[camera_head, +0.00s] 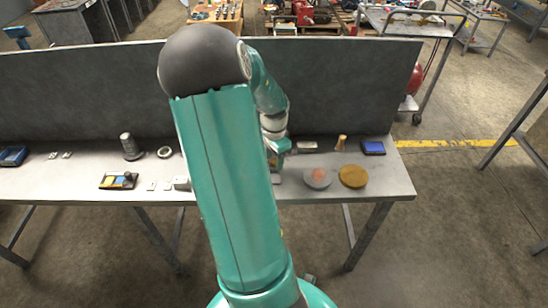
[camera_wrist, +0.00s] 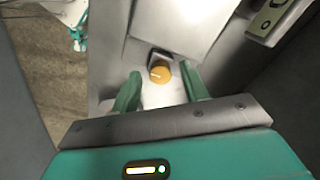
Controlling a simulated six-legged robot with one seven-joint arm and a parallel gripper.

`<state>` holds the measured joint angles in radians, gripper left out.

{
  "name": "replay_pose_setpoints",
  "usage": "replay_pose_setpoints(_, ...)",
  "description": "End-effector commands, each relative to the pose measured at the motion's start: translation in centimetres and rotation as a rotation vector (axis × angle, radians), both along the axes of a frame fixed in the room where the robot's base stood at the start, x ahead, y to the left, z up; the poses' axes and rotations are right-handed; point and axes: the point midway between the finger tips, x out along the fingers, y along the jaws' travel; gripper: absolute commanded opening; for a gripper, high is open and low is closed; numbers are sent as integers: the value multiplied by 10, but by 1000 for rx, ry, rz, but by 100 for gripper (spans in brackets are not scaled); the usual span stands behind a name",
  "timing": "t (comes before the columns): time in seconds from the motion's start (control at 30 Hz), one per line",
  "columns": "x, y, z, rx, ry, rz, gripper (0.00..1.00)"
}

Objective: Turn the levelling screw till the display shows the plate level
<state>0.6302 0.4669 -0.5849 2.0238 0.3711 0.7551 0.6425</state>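In the wrist view, the levelling screw shows as a round orange knob (camera_wrist: 159,72) with a pale line on its face. It sits at the near edge of a light grey plate (camera_wrist: 176,28). My gripper (camera_wrist: 160,84) is open, with one green finger on each side of the knob and visible gaps between. In the head view, my gripper (camera_head: 277,153) is over the bench, and my arm hides the screw and most of the plate.
The grey bench (camera_head: 240,186) has a tall back panel (camera_head: 340,85). Left are a dark stepped cylinder (camera_head: 130,147) and a coloured tray (camera_head: 118,181).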

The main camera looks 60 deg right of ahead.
Motion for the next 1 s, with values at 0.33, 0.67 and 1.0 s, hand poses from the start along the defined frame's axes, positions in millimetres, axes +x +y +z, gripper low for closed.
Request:
replay_pose_setpoints(0.33,1,0,4,-1,-2,1,45)
replay_pose_setpoints(0.67,1,0,61,-5,-4,3,45)
replay_pose_setpoints(1.0,1,0,126,-2,-2,2,45)
